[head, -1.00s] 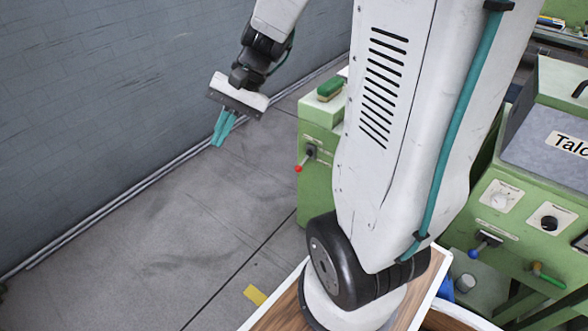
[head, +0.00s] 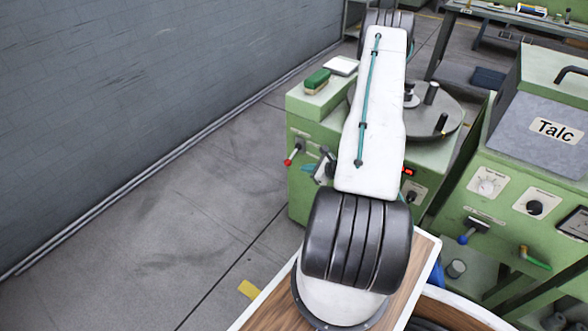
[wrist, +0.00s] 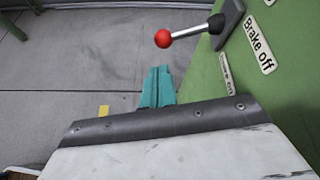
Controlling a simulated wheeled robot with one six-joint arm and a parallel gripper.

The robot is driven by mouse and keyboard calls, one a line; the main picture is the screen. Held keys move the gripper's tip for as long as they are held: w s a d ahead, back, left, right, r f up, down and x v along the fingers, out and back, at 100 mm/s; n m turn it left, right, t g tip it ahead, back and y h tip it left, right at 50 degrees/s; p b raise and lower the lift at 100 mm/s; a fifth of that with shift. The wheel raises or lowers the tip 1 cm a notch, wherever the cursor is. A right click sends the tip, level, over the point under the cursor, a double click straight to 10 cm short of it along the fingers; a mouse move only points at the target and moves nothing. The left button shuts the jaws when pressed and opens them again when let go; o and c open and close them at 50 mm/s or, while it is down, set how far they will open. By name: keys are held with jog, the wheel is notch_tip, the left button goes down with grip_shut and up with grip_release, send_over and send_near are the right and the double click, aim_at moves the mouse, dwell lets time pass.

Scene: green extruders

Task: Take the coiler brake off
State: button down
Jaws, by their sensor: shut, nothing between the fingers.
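The coiler (head: 300,195) is a green machine with a round dark turntable on top. Its brake lever (head: 294,154) has a red knob and sits on the left part of the front. In the wrist view the lever (wrist: 190,34) sticks out from a grey bracket beside a "Brake off" label (wrist: 260,45); a second label (wrist: 227,72) is partly hidden.
A green Talc machine (head: 510,215) with a blue-knobbed lever stands to the right. A green brush (head: 317,79) lies on the coiler's top. The floor on the left is clear up to the grey wall (head: 150,100). A wooden-topped surface is under my arm.

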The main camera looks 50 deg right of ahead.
aim_at(293, 155)
jog(key=shift+m+h, duration=0.5)
jog(key=shift+m, duration=0.2)
jog(key=s+f, duration=0.1)
jog(key=s+d+f, duration=0.1)
jog(key=f, duration=0.1)
jog(key=shift+s+f, duration=0.25)
jog(key=shift+f, duration=0.05)
jog(key=shift+w, duration=0.1)
jog(key=w+f, duration=0.1)
jog(key=w, duration=0.8)
jog(key=shift+w+a, duration=0.15)
jog(key=shift+a, duration=0.1)
